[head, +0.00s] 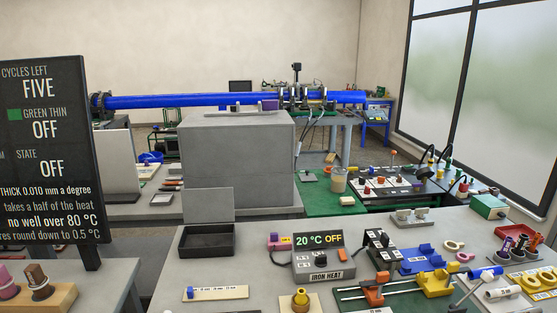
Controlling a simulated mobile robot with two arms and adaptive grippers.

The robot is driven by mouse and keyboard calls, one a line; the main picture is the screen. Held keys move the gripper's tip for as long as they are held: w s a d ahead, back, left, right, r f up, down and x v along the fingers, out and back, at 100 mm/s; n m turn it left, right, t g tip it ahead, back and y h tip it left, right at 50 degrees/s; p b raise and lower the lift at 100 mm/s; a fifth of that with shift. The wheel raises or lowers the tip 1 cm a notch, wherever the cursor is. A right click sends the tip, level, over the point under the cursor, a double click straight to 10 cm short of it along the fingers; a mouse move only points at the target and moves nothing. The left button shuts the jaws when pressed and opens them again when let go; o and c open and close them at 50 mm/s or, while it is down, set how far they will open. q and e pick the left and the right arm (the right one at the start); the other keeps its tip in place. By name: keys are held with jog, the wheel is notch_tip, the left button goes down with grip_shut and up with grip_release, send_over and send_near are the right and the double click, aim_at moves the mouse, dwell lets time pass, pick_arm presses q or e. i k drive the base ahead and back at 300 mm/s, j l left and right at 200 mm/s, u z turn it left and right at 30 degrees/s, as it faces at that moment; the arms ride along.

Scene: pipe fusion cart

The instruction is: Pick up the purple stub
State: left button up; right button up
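Several purple pieces show, and I cannot tell for sure which is the purple stub. A mauve piece (6,283) stands on a wooden block (50,298) at the lower left, cut by the picture edge, next to a brown piece (38,276). A small purple block (270,104) is up by the blue pipe. Neither of my grippers is in view.
A black sign (45,150) stands at the left. The near table holds a heater box (323,263) reading 20 °C OFF, an open black tray (207,240), a blue clamp (420,259) and a yellow clamp (436,282). Bare table lies around the black tray.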

aim_at(507, 244)
jog(key=z, duration=1.6)
